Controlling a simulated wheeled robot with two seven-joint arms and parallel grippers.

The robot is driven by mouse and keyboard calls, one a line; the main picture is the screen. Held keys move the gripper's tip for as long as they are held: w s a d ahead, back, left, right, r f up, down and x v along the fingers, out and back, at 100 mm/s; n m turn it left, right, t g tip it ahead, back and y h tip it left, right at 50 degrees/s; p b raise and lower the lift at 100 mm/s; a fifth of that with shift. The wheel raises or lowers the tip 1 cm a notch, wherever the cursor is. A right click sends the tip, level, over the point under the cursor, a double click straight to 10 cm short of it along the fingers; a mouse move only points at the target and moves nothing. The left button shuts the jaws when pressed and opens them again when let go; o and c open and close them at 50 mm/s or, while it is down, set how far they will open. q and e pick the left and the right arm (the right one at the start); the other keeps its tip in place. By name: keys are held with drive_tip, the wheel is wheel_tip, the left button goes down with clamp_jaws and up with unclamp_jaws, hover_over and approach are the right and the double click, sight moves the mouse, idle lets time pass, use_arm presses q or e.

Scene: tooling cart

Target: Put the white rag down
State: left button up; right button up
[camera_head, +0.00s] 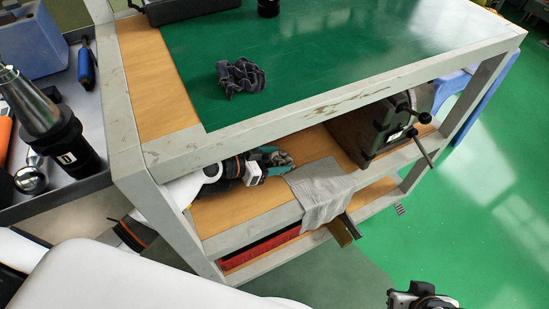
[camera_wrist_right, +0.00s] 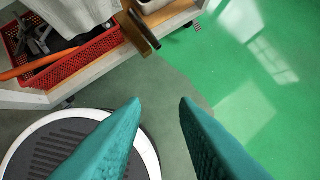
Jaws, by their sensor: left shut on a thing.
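The white rag (camera_head: 322,190), greyish in this light, lies on the cart's middle wooden shelf and drapes over its front rail. My left gripper (camera_head: 279,162) reaches in over this shelf from the left, under the green top. Its teal fingers are shut at the rag's back left corner; the exact grip is hard to see. My right gripper shows at the bottom edge of the head view, out in front of the cart. In the right wrist view its teal fingers (camera_wrist_right: 160,103) are apart with nothing between them.
A vise (camera_head: 380,125) stands on the middle shelf, right of the rag. A dark crumpled thing (camera_head: 239,77) lies on the green top. A red basket (camera_wrist_right: 60,55) with tools sits on the bottom shelf. The cart's left post and top rail surround my left arm.

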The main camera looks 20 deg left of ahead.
use_arm(q)
drive_tip(key=shift+f, duration=0.2)
drive_tip(key=o, duration=1)
drive_tip(key=shift+o, duration=0.2)
use_arm(e)
drive_tip(key=shift+w+a+r+t, duration=0.2)
drive_tip(key=shift+w+t, duration=0.15)
drive_tip(key=shift+w, duration=0.2)
drive_tip(key=shift+w+a+r+t, duration=0.1)
drive_tip(key=shift+w+a+t, duration=0.05)
drive_tip(key=shift+w+t, duration=0.3)
use_arm(q)
drive_tip(key=shift+r, duration=0.1)
